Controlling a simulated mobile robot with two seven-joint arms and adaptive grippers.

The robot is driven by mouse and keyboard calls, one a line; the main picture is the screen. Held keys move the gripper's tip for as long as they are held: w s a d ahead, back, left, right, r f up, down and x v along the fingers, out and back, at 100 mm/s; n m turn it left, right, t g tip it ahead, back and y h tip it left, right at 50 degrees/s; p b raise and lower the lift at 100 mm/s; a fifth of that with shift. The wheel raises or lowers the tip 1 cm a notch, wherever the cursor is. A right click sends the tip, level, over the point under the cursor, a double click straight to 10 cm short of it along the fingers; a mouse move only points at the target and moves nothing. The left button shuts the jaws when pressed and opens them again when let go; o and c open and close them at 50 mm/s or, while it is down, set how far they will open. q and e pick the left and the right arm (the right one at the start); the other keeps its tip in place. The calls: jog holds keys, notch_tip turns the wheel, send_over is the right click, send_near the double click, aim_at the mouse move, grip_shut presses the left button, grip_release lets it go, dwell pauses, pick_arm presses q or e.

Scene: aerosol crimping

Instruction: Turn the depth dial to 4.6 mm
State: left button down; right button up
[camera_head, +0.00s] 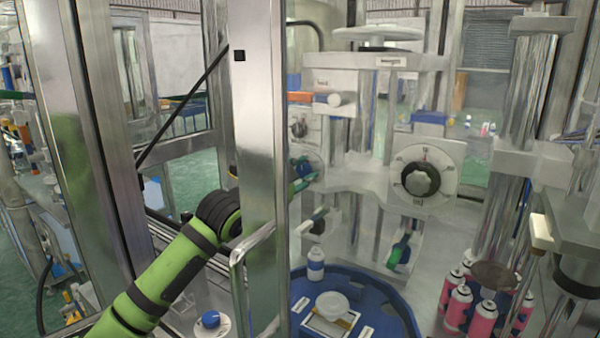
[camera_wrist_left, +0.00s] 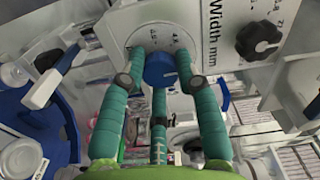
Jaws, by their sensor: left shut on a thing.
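The depth dial is a blue knob (camera_wrist_left: 160,70) on a pale round scale plate with small marks. In the head view the dial (camera_head: 309,160) sits on the machine front, below a black knob. My left gripper (camera_head: 303,177) reaches it from the left, past a steel post. In the left wrist view its teal, three-fingered hand (camera_wrist_left: 160,76) is closed around the blue knob, with fingers on both sides and one below. My right gripper is not in view.
A black knob (camera_wrist_left: 258,38) beside the lettering "Width mm" is up and right of the dial. A steel post (camera_head: 256,120) and a bent handle (camera_head: 238,280) stand close to my left arm. Pink cans (camera_head: 458,305) stand at right; a blue turntable (camera_head: 385,290) lies below.

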pick_arm(q)
jog(key=shift+r+n+p, duration=0.15)
jog(key=shift+n+p, duration=1.5)
jog(key=shift+n, duration=2.7)
jog(key=shift+r+n+p, duration=0.1)
jog(key=shift+n+p, duration=1.55)
jog(key=shift+n, duration=2.7)
jog(key=c, duration=1)
grip_release()
jog(key=shift+o, duration=0.5)
jog(key=shift+f, duration=0.1)
